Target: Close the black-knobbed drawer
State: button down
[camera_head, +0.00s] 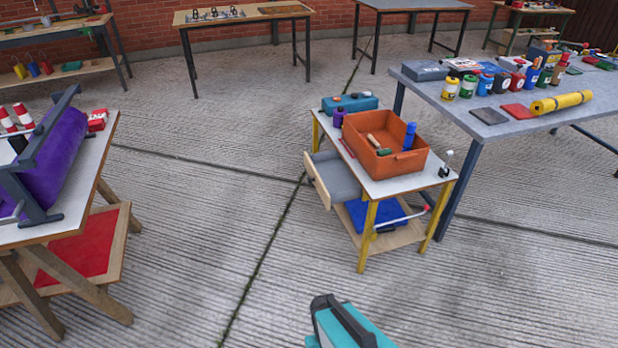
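A small white-topped table (395,186) with yellow legs stands right of centre. A drawer (334,179) under its top is pulled out toward the left. It has a pale wooden front and a grey inside that looks empty. Its knob is too small to make out, so I cannot tell its colour. My gripper's fingers are not in view. A teal and dark grey part at the bottom edge looks like my own body, well short of the table.
An orange bin (395,158) and a teal case (350,103) sit on the small table. A blue item (374,214) lies on its lower shelf. A long grey table (475,118) stands close on the right. A bench with a purple roll (55,160) stands left. Concrete floor between is clear.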

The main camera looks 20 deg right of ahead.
aim_at(334, 182)
jog(key=u, duration=0.35)
jog(key=i, duration=0.65)
jog(key=u, duration=0.75)
jog(key=i, duration=0.4)
jog(key=u, duration=0.2)
